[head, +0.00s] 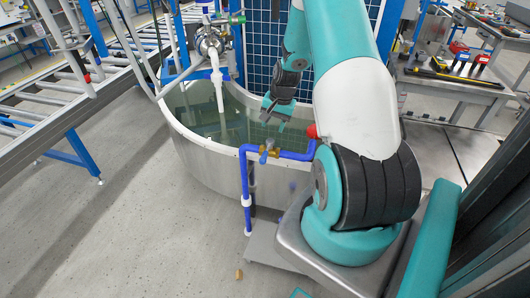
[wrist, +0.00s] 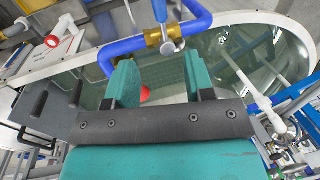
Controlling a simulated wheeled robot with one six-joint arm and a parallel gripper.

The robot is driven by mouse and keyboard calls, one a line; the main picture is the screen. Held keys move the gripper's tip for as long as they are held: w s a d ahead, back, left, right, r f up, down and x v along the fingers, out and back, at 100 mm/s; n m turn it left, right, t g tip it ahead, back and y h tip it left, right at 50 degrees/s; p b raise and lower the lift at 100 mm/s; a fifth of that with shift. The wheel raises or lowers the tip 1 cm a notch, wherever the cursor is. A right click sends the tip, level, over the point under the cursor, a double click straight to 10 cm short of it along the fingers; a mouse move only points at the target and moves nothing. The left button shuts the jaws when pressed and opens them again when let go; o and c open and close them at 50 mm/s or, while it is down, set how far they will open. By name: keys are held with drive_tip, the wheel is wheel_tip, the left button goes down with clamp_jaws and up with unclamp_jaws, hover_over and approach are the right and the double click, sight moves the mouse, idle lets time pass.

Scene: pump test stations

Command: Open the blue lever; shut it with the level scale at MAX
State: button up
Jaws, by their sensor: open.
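The valve (head: 269,148) is brass and sits in the blue pipe at the tank's near rim. Its small lever (head: 264,157) looks blue-grey and hangs on the near side; in the wrist view the valve (wrist: 153,37) and lever (wrist: 171,47) show just beyond the fingers. My gripper (head: 276,112) is open and empty, above the tank behind the valve, apart from it. In the wrist view my gripper (wrist: 160,78) shows a wide gap between two teal fingers. I cannot make out the level scale or its MAX mark.
The round tank (head: 190,141) holds greenish water. A white spout (head: 217,90) hangs over it from a metal valve assembly. A red part (head: 311,131) is at the rim beside my arm. A roller conveyor (head: 60,78) stands left; a tool bench (head: 455,80) stands right.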

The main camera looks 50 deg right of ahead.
sight(265, 154)
drive_tip(key=w+f, duration=0.1)
drive_tip(key=f, duration=0.3)
drive_tip(key=f+p, duration=0.1)
drive_tip(key=f, duration=0.4)
drive_tip(key=w+a+f, duration=0.1)
drive_tip(key=f, duration=0.4)
drive_tip(key=shift+w+p, duration=0.3)
drive_tip(key=shift+p, duration=0.1)
clamp_jaws()
